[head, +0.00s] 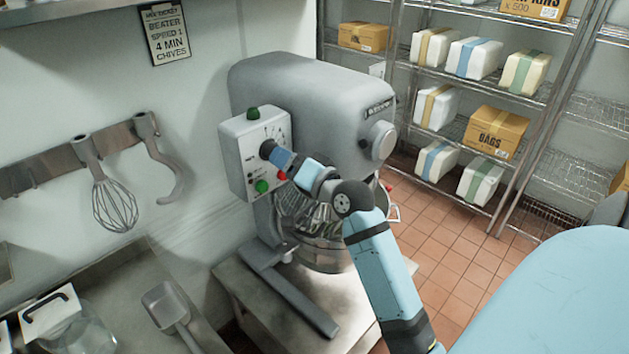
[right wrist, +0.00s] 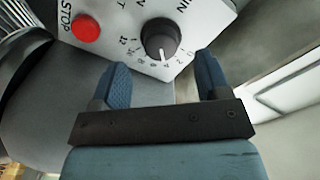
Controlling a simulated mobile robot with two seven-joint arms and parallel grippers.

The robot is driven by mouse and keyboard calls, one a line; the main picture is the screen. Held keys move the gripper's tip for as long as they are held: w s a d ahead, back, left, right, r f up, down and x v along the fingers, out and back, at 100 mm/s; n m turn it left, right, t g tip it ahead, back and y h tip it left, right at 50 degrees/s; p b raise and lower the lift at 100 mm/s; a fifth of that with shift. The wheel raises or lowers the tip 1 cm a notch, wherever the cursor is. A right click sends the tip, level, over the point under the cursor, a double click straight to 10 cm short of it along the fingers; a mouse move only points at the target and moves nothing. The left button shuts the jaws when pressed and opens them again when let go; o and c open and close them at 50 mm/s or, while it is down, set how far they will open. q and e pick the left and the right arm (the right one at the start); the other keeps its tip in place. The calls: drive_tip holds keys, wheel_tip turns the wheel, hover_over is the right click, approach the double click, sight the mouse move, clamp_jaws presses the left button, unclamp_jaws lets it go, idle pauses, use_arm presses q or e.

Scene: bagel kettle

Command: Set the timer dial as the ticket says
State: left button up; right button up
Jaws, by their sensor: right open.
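The ticket (head: 165,38) on the wall reads beater, speed 1, 4 min, chives. The timer dial (right wrist: 160,38) is a dark round knob on the mixer's pale control box (head: 236,151). In the right wrist view its white pointer mark faces the picture's bottom, toward the small numerals; the exact number is hard to read. My right gripper (right wrist: 161,78) is open, its two blue fingers apart on either side below the dial, with nothing between them. In the head view the right gripper (head: 283,157) is at the control box and partly hides its face. My left gripper is out of view.
A red stop button (right wrist: 87,28) sits beside the dial. The control box also has a green button (head: 262,186). The grey mixer (head: 300,90) stands on a table, its wire-guarded bowl under my right arm. A whisk (head: 115,203) hangs left; shelves (head: 560,108) stand right.

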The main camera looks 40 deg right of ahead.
drive_tip(key=s+b, duration=0.1)
drive_tip(key=s, duration=0.8)
drive_tip(key=shift+d+b, duration=0.35)
drive_tip(key=shift+w, duration=0.1)
